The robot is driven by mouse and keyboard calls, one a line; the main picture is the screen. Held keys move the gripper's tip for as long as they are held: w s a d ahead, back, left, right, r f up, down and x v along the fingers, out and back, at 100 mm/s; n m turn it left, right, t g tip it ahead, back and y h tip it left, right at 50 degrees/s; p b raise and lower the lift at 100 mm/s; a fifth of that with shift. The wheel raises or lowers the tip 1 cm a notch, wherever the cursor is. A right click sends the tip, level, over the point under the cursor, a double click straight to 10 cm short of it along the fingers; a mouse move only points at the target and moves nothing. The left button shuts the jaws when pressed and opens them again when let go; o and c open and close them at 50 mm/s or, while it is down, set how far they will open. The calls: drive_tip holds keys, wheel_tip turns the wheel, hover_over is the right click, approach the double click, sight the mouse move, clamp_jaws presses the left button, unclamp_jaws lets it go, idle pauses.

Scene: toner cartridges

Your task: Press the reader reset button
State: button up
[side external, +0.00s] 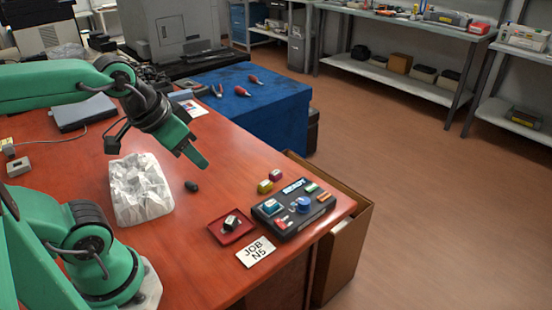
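The reader (293,222) is a dark box near the table's right edge, with a lit sign that seems to say "READY". On its top are a round blue knob or button (304,204), a small red part (281,224) and a teal-and-white block (271,207). No legible label shows which part is the reset button. My gripper (201,162) is in the air above the table, up and left of the reader in the picture, apart from it. Its green fingertips point down and right; their gap cannot be made out. I see nothing held.
A red tray (245,233) with a small dark-and-white block sits left of the reader. Two small coloured blocks (270,181) stand behind.

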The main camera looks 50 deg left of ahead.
clamp_jaws()
idle(1.4)
